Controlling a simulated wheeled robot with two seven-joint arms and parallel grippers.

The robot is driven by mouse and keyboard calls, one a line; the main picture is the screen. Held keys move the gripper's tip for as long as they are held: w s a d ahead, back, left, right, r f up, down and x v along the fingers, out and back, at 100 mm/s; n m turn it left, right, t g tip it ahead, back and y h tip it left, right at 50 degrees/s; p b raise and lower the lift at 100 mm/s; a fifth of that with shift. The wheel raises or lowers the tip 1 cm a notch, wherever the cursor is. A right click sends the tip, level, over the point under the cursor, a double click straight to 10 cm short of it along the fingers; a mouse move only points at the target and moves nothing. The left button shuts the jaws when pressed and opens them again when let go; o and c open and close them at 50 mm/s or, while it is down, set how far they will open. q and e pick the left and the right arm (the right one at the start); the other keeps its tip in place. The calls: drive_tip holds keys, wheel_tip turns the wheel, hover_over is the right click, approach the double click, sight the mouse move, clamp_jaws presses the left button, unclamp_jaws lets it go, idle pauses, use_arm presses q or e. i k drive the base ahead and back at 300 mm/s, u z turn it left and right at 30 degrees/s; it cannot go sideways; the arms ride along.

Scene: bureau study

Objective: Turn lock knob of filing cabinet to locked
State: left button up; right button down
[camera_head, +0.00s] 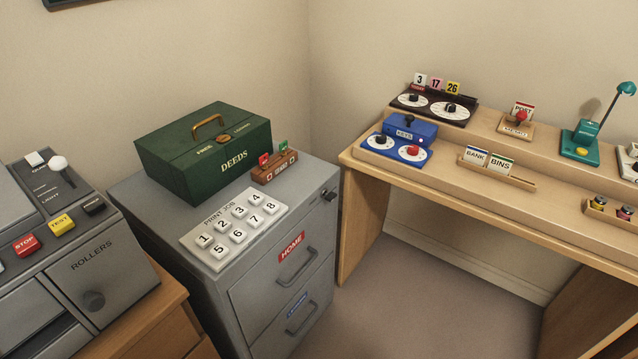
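The grey filing cabinet (272,264) stands in the middle, with its drawer front facing right. Its lock knob (329,195) is a small dark knob at the upper right corner of the front, above the top drawer. The knob is too small to read its setting. The top drawer has a red HOME label (291,246) and a bar handle (298,266). The lower drawer has a blue label and a handle (302,319). Both drawers look shut. Neither of my grippers is in view.
On the cabinet stand a green DEEDS box (207,152), a white numbered key panel (233,229) and a small brown flag holder (274,169). A grey machine (105,277) on a wooden stand is at left. A wooden desk (366,193) is at right. Clear floor (410,305) lies between.

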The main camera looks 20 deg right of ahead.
sight(330, 197)
drive_tip(key=z, duration=0.3)
drive_tip(key=k, duration=0.45)
drive_tip(key=z, duration=0.4)
drive_tip(key=i, duration=1.1)
drive_tip(key=u, duration=1.1)
